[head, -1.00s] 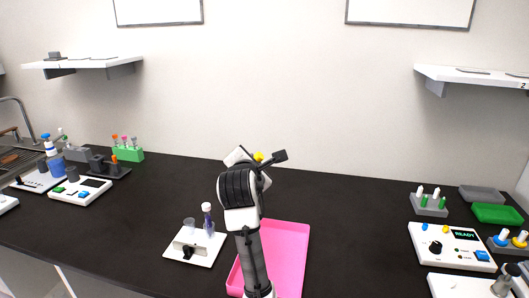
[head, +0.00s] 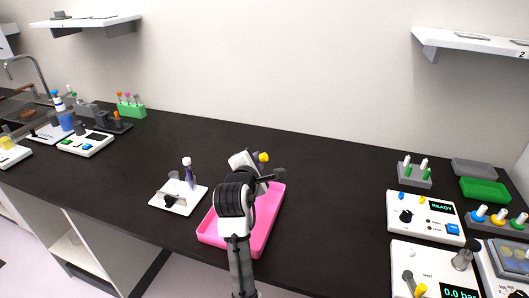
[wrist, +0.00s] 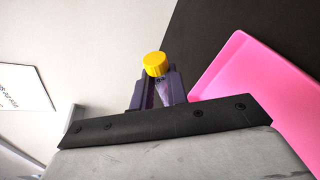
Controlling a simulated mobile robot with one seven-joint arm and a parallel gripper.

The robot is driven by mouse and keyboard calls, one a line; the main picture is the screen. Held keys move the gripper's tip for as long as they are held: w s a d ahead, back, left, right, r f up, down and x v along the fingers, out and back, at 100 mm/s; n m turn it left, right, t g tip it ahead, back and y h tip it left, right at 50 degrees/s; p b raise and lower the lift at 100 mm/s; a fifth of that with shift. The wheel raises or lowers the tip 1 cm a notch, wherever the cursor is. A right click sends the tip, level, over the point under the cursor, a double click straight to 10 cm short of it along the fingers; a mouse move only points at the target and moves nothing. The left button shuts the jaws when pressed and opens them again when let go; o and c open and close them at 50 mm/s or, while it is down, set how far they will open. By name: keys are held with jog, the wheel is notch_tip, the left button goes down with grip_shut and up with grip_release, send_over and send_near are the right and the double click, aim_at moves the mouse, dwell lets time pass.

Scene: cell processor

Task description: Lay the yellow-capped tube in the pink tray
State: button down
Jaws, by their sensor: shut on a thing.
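The yellow-capped tube (wrist: 155,65) is between the fingers of my gripper (wrist: 157,90) in the wrist view, with its cap sticking out past the fingertips. In the head view only its yellow cap (head: 264,157) shows, beside my gripper (head: 268,172); my wrist hides the rest. My gripper is shut on the tube. The pink tray (head: 268,217) lies on the dark bench, partly hidden behind my arm. In the head view the tube overlaps the area just above the tray's far edge. The tray (wrist: 250,75) is also at the right of the wrist view.
A green rack (head: 131,111) stands at the back left. Control boxes (head: 424,228) and a green tray (head: 485,190) are at the right. The bench behind the pink tray is clear.

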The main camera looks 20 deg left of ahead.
jog(key=b, duration=0.4)
send_over(258, 206)
notch_tip(258, 206, down, 7)
jog(key=shift+f, duration=1.45)
jog(key=c, duration=1.3)
grip_release()
jog(key=a+b+v, duration=0.1)
jog(key=b+v, duration=0.1)
jog(key=v, duration=1.1)
jog(key=shift+s+d+b, duration=0.4)
jog(key=shift+d, duration=0.15)
